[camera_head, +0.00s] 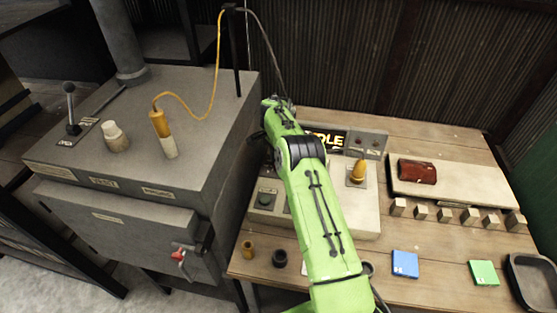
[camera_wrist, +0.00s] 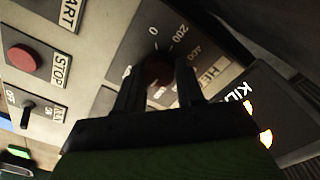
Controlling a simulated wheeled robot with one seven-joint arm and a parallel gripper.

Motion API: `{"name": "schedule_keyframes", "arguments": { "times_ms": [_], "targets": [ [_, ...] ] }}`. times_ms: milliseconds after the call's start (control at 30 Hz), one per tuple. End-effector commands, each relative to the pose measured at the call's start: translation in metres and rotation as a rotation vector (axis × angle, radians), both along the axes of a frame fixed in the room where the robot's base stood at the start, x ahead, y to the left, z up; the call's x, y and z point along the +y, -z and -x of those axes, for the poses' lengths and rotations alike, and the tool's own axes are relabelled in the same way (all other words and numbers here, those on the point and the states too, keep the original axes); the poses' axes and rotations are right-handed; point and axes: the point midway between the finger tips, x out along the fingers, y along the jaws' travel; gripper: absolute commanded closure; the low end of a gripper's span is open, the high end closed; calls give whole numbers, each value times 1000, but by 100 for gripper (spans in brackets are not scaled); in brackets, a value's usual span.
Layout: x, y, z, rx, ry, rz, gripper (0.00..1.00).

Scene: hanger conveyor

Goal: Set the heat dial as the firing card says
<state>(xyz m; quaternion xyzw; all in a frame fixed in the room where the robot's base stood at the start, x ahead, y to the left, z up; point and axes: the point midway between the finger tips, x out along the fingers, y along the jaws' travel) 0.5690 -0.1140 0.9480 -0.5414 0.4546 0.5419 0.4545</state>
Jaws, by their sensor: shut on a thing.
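The heat dial (camera_wrist: 157,68) is a dark round knob on a dark plate with 0, 200 and 400 marks and a partly covered HEAT label. My gripper (camera_wrist: 158,84) is shut on the dial, one finger on each side of it. The fingers cover part of the scale, and the dial's pointer is too dark to read. In the head view my green arm hides the dial and the fingertips. The pale control box (camera_head: 358,207) shows on both sides of my arm. I cannot make out a readable firing card.
A red STOP button (camera_wrist: 22,57) and a toggle switch (camera_wrist: 28,113) sit beside the dial. A lit display (camera_head: 329,140) stands behind the box. The grey kiln (camera_head: 205,130) is at left. Blue (camera_head: 405,264) and green (camera_head: 484,273) blocks lie on the wooden table at right.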

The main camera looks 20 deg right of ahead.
Motion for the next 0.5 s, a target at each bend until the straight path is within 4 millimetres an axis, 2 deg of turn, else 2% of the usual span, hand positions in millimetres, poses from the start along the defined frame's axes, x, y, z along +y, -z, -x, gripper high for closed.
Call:
{"name": "schedule_keyframes", "arguments": {
  "times_ms": [500],
  "targets": [
    [0, -2, -1, -6, 35, 2, 93]
  ]
}}
